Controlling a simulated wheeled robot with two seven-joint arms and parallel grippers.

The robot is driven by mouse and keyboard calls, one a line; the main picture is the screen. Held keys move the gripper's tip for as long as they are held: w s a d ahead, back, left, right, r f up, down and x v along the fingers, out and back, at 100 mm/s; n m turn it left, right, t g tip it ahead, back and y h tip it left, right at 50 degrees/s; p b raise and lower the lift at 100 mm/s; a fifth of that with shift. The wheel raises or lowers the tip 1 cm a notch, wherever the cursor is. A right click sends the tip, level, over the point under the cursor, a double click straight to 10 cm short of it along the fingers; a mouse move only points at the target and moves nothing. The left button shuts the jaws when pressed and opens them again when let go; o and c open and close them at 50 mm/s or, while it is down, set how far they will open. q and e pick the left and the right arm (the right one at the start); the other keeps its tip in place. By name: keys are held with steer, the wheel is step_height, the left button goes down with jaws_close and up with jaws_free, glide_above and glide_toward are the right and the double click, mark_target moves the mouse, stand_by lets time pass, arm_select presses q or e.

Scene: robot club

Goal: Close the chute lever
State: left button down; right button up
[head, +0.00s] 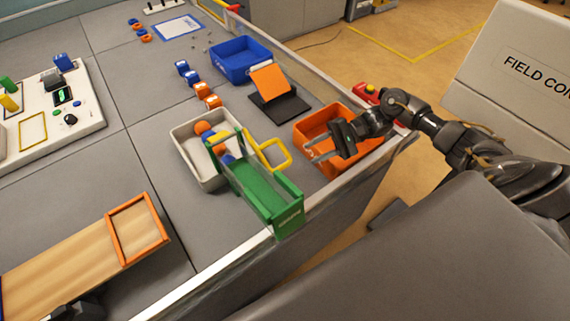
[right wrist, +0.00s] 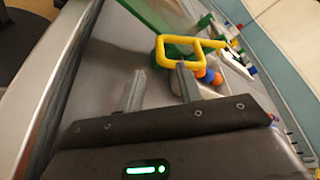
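The chute is a green channel (head: 268,193) with a green frame, standing at the table's front edge beside a grey bin. Its yellow lever (head: 287,153) is a looped handle sticking out to the right above the chute. My right gripper (head: 311,151) is open and empty, a short way right of the lever, above the orange bin. In the right wrist view, the yellow lever (right wrist: 160,51) appears just beyond the two spread fingers (right wrist: 160,82), with a gap between. At the bottom left of the head view a dark part, perhaps my left gripper (head: 75,311), is mostly cut off.
A grey bin (head: 184,152) holding orange and blue pieces stands behind the chute. An orange bin (head: 310,125) lies under my right gripper. A blue bin (head: 226,67) and an orange ramp (head: 270,79) stand farther back. A wooden board (head: 75,262) is at left.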

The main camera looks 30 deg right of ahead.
mark_target(286, 165)
steer(key=p+x, duration=0.1)
steer(key=x, duration=0.9)
jaws_close()
